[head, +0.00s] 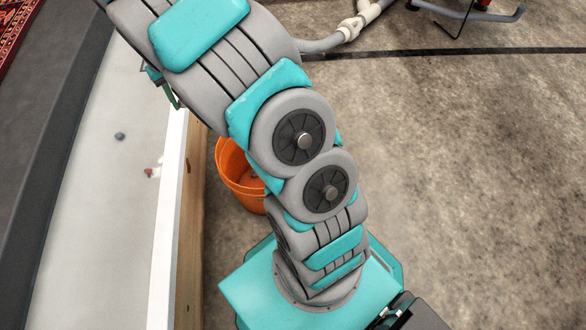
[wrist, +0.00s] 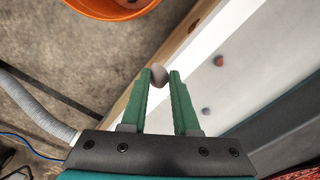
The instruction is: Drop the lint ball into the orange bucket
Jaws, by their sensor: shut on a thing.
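My gripper (wrist: 160,74) has green fingers closed on a small grey-brown lint ball (wrist: 158,77) at their tips in the wrist view. The gripper and ball hang over the wooden edge of the wash pit. The orange bucket (wrist: 98,13) is at the top of the wrist view, partly cut off, ahead and left of the fingertips and apart from them. In the head view the orange bucket (head: 228,163) stands on the floor beside the pit's wall, partly hidden behind my arm. The held ball is hidden in the head view.
The wooden and white pit edge (head: 188,215) runs close beside the bucket. On the pit's pale floor lie a dark grey lump (head: 120,136) and a red-and-white bit (head: 154,170). A grey hose (wrist: 38,108) lies at the left in the wrist view.

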